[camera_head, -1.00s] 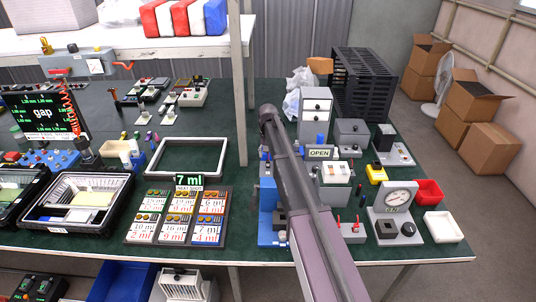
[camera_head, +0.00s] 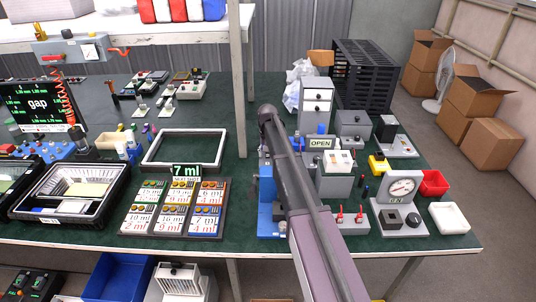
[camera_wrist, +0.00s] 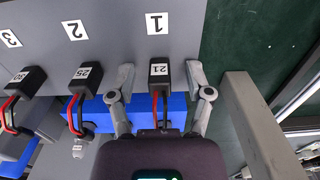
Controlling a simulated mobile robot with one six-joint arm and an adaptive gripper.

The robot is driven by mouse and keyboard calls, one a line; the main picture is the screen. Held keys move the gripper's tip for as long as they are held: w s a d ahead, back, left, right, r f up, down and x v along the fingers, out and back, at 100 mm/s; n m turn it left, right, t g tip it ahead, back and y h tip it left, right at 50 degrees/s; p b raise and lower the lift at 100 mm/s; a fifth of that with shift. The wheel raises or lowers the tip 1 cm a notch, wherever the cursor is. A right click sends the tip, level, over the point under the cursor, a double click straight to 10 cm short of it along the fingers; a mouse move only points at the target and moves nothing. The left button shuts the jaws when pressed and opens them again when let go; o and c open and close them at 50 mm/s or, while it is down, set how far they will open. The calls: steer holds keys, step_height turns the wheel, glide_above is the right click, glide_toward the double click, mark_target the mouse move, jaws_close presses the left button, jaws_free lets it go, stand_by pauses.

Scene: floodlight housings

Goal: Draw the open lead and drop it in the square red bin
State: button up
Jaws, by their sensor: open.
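In the wrist view my gripper (camera_wrist: 159,84) is open. Its two fingers stand on either side of a black plug marked 21 (camera_wrist: 160,74), with a gap visible at each side. This plug sits below the label 1 on a grey panel (camera_wrist: 115,20), and red and black wires run from it. Two similar plugs, marked 25 (camera_wrist: 85,76) and 30 (camera_wrist: 22,82), sit to its left under labels 2 and 3. In the head view the red bin (camera_head: 433,182) is on the table's right side. My arm hides the gripper and plugs there.
An OPEN sign (camera_head: 320,143) stands just right of my arm. A dial gauge (camera_head: 402,188) and a white tray (camera_head: 448,218) are near the red bin. In the wrist view a grey bar (camera_wrist: 255,125) runs close to the right finger.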

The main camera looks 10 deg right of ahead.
jaws_close()
steer(key=shift+r+p, duration=2.25)
stand_by(0.6)
